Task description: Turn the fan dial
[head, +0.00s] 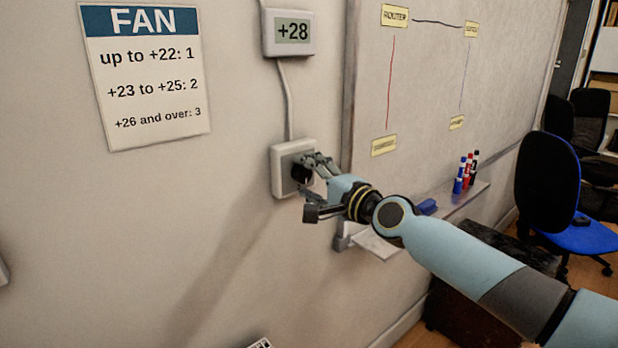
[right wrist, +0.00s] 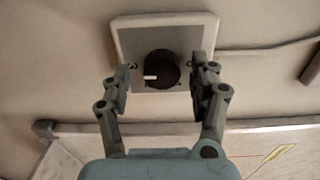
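The fan dial (right wrist: 162,70) is a round black knob with a white pointer mark, on a grey plate in a white wall box (right wrist: 122,42). My right gripper (right wrist: 163,78) is open, with one finger on each side of the knob and gaps to both. In the head view my right gripper (head: 311,180) is at the box (head: 281,168), partly covering the dial (head: 300,173). The display (head: 292,31) above reads +28. My left gripper is out of view.
The FAN sign (head: 145,75) reads up to +22: 1, +23 to +25: 2, +26 and over: 3. A cable (head: 287,100) joins display and box. A whiteboard (head: 430,75) with a marker ledge is to the right. A blue chair (head: 548,185) stands further right.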

